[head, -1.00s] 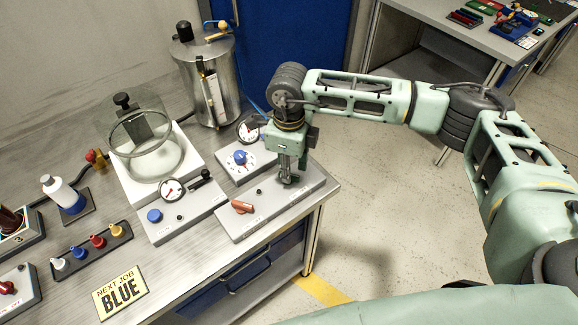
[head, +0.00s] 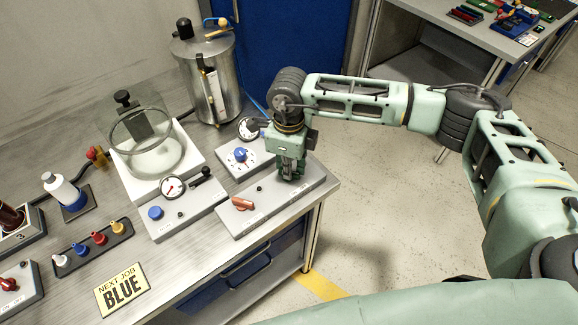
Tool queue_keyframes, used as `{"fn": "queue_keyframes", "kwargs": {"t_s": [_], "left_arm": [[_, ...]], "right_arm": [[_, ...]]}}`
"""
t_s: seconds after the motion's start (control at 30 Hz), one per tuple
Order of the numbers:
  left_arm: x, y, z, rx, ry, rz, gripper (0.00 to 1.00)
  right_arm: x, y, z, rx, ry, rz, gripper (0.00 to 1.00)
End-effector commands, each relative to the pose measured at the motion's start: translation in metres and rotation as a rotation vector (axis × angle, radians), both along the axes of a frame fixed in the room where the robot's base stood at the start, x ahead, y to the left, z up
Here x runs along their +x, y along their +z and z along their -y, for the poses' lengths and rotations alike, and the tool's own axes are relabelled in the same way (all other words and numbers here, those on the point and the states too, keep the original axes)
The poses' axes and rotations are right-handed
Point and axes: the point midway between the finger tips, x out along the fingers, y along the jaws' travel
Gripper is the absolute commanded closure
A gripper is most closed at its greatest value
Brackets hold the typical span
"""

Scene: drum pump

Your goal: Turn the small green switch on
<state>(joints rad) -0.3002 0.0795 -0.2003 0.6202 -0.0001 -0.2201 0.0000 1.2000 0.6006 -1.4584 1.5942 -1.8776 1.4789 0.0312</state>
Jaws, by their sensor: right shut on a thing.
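My right gripper (head: 290,172) points down over the right part of a grey switch panel (head: 262,212) at the bench's right end. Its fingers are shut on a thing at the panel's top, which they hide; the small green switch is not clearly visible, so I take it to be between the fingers. An orange-red switch handle (head: 243,203) lies on the left part of the same panel, apart from the gripper. My left gripper is not in view.
Behind stands a panel with a blue dial (head: 240,154) and a gauge (head: 249,129). Left are a glass chamber (head: 147,140), a gauge box with a blue knob (head: 155,212), a metal drum (head: 205,80) and a "NEXT JOB BLUE" sign (head: 121,290). The bench edge is close on the right.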

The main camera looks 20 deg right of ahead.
Motion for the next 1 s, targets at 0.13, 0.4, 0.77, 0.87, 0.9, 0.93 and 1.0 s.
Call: {"fn": "queue_keyframes", "kwargs": {"t_s": [0.13, 0.4, 0.77, 0.87, 0.9, 0.93, 1.0], "left_arm": [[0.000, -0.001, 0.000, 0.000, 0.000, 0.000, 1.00], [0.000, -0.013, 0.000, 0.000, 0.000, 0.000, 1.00], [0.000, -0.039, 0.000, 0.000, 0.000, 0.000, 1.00], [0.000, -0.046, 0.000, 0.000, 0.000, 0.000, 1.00], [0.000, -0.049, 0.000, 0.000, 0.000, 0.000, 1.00], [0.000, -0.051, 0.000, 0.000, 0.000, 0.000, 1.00], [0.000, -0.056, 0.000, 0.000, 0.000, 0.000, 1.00]], "right_arm": [[0.000, 0.000, 0.000, 0.000, -0.010, 0.001, 1.00], [0.000, -0.002, 0.000, 0.001, -0.113, 0.002, 1.00], [-0.001, -0.003, -0.001, 0.001, -0.423, 0.002, 1.00], [-0.001, -0.003, -0.002, 0.001, -0.518, 0.002, 1.00], [-0.001, -0.003, -0.002, 0.001, -0.555, 0.002, 1.00], [-0.001, -0.003, -0.002, 0.001, -0.584, 0.002, 1.00], [-0.001, -0.003, -0.002, 0.002, -0.650, 0.002, 1.00]]}}
